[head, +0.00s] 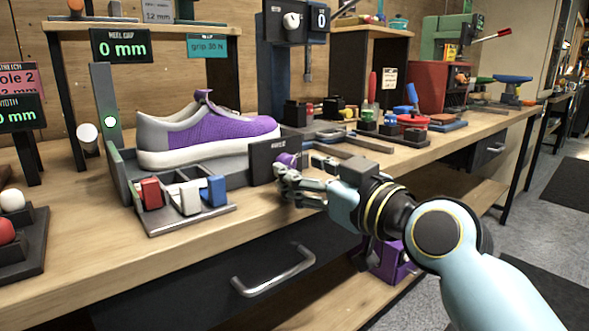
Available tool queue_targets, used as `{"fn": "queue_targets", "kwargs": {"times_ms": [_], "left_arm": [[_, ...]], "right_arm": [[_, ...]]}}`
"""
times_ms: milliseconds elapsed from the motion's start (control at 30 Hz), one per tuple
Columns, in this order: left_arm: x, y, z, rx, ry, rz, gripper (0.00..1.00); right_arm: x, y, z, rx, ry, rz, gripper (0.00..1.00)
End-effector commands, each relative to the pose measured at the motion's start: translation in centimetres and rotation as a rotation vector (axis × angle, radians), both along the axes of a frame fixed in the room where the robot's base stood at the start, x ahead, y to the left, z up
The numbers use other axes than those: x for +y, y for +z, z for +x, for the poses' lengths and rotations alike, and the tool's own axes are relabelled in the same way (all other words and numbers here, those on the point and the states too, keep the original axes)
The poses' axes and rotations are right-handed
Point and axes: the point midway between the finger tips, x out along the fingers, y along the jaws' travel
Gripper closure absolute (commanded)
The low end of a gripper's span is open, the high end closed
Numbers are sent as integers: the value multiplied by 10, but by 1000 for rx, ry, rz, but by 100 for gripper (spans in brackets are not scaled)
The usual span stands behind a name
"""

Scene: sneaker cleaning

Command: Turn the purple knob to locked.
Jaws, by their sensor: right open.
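The purple knob (287,160) shows on the right side of a dark plate at the front right corner of the sneaker's tray. It is partly hidden by my right gripper, so I cannot read its setting. My right gripper (284,182) is open, with its fingers just in front of and below the knob. I cannot tell whether the fingers touch it. A purple and grey sneaker (210,131) sits in the grey tray (126,172), left of the knob. My left gripper is not in view.
Red, white and blue clips (188,199) stand in front of the tray. A drawer handle (273,272) sticks out below the bench edge. Brushes, a red pot (412,121) and dark blocks crowd the bench behind my right arm. Bare wood (75,225) shows at the front left.

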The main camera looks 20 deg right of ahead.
Motion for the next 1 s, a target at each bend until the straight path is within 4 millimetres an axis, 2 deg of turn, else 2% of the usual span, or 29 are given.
{"fn": "queue_targets", "kwargs": {"times_ms": [100, 200, 333, 533, 933, 1000], "left_arm": [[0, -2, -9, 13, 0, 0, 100], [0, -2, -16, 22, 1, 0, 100], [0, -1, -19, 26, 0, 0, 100], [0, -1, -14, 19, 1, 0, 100], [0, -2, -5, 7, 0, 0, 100], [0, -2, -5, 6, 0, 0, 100]], "right_arm": [[5, 0, 16, -1, -1, 3, 47], [7, 0, 24, -1, -1, 3, 47], [9, 0, 28, 0, 0, 1, 47], [8, 0, 27, 0, 0, 1, 47], [8, 0, 27, 0, 0, 1, 99], [8, 0, 27, 0, 0, 1, 100]]}}
